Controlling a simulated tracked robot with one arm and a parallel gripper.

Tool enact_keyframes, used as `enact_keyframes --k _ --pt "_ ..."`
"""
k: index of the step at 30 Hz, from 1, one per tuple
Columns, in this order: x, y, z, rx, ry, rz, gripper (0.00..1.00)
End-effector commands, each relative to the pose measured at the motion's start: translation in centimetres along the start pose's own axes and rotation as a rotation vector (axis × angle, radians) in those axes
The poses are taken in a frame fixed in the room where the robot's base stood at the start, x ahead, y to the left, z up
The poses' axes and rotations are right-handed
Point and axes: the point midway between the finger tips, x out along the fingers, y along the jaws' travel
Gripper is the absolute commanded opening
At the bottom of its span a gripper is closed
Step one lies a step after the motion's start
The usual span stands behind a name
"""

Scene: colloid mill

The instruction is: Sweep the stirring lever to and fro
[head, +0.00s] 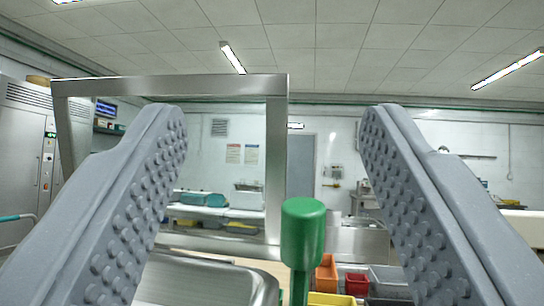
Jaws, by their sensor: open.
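The stirring lever shows as a green cylindrical knob (303,232) on a thinner green stem, upright in the lower middle of the head view. Its lower end is cut off by the picture's bottom edge. My gripper (272,125) is open, with one grey studded finger on the left and one on the right. The knob appears between the two fingers, a little right of the middle, with clear gaps on both sides. Neither finger appears to touch it. How far the knob is from the fingertips in depth I cannot tell.
A steel frame (277,160) stands left of the knob, partly behind the left finger. A rounded steel housing (205,283) lies low on the left. A steel cabinet (22,150) stands far left.

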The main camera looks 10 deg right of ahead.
Motion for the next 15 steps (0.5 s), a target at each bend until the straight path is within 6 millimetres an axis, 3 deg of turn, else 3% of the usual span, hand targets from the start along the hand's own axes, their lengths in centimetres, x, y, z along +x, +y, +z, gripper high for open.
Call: enact_keyframes --k 15 --pt "-0.93 -0.19 -0.91 0.000 -0.002 0.001 0.53"
